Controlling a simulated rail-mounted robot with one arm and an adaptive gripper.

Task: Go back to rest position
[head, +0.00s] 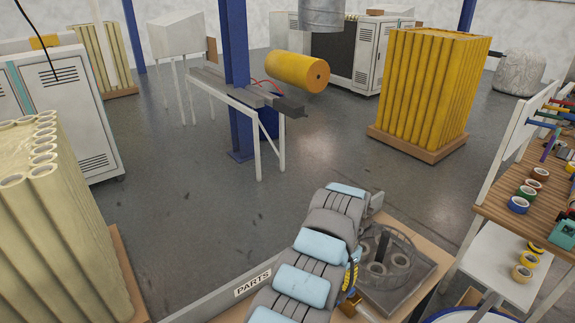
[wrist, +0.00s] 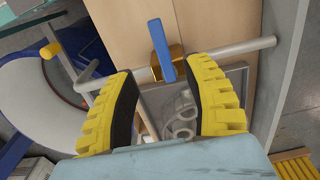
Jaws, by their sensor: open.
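My gripper (wrist: 165,85) shows large in the wrist view. Its two yellow fingers with black inner pads are apart, with nothing held between them. A blue lever (wrist: 161,48) with a gold-coloured block (wrist: 170,66) stands just beyond the gap between the fingertips, near a grey rod (wrist: 240,52). I cannot tell whether a finger touches the rod. In the head view my arm runs up from the bottom centre and mostly hides the gripper. One yellow and black finger (head: 350,275) shows beside the arm.
A clear round holder with pale rings (head: 388,262) is close right of my arm. A grey edge labelled PARTS (head: 253,284) lies left of it. A wooden bench with tape rolls (head: 488,204) stands at right.

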